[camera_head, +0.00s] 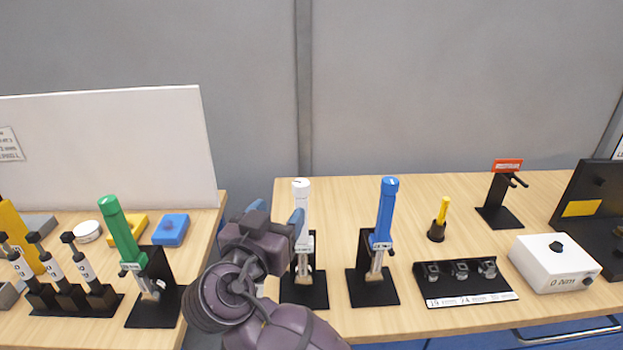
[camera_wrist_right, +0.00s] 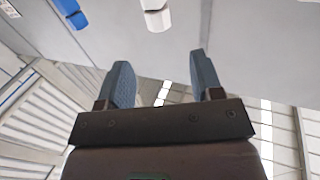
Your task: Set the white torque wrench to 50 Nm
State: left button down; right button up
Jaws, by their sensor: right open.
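The white torque wrench (camera_head: 302,188) stands upright in a black stand (camera_head: 310,292) near the middle of the table. My right gripper (camera_head: 278,212) is just left of the white handle in the head view, with blue fingertips. In the right wrist view, the fingers (camera_wrist_right: 163,68) are apart with nothing between them. The white handle (camera_wrist_right: 157,18) shows beyond the fingertips, roughly in line with the gap. The setting on the wrench is too small to read. My left gripper is not in view.
A blue wrench (camera_head: 387,205) stands close to the right, a green one (camera_head: 120,230) to the left. A white box (camera_head: 556,268) reading "0 Nm" and a black socket tray (camera_head: 465,284) are further right. A gap separates the two tables.

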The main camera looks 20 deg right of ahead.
aim_at(296, 188)
jog(key=p+x, duration=0.2)
jog(key=x, duration=0.8)
jog(key=shift+w+d, duration=0.1)
jog(key=shift+d, duration=0.15)
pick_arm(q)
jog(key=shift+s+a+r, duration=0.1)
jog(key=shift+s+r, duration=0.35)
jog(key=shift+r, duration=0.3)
pick_arm(e)
jog(key=shift+c, duration=0.2)
jog(key=c, duration=0.9)
jog(key=m+g+h+b, duration=0.1)
jog(key=b, duration=0.2)
jog(key=shift+a+f, duration=0.1)
jog(key=shift+f, duration=0.05)
jog(key=shift+h+b, duration=0.35)
jog(key=shift+h, duration=0.05)
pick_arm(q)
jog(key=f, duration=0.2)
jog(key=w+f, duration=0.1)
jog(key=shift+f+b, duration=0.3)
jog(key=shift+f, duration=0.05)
pick_arm(e)
jog(key=shift+m+g+h, duration=0.4)
jog(key=shift+m+g, duration=0.2)
jog(key=shift+g, duration=0.1)
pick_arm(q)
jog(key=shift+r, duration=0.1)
pick_arm(e)
jog(key=shift+r, duration=0.2)
